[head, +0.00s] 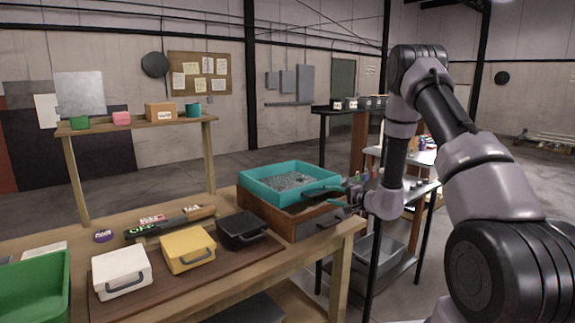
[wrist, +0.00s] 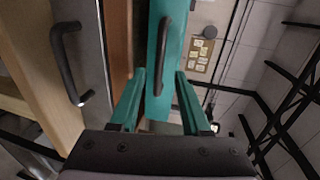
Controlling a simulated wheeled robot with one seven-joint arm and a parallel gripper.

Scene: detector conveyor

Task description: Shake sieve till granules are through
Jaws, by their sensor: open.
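The teal sieve (head: 262,190) sits on top of a wooden box (head: 273,216) at the right end of the workbench. Grey granules (head: 289,181) lie in it. In the wrist view, the sieve's teal side (wrist: 174,50) carries a dark bar handle (wrist: 161,65). My gripper (head: 336,195) is at the right side of the sieve, by this handle. In the wrist view, my gripper's teal fingers (wrist: 159,85) are apart, one on each side of the handle's lower end. Whether either finger touches the handle cannot be told. The space under the sieve is hidden.
The box front has a dark handle (wrist: 66,65). White (head: 121,270), yellow (head: 187,248) and black (head: 242,229) handled cases stand left of the box. A green bin (head: 40,285) is at far left. A black-framed rack (head: 375,230) stands close on the right.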

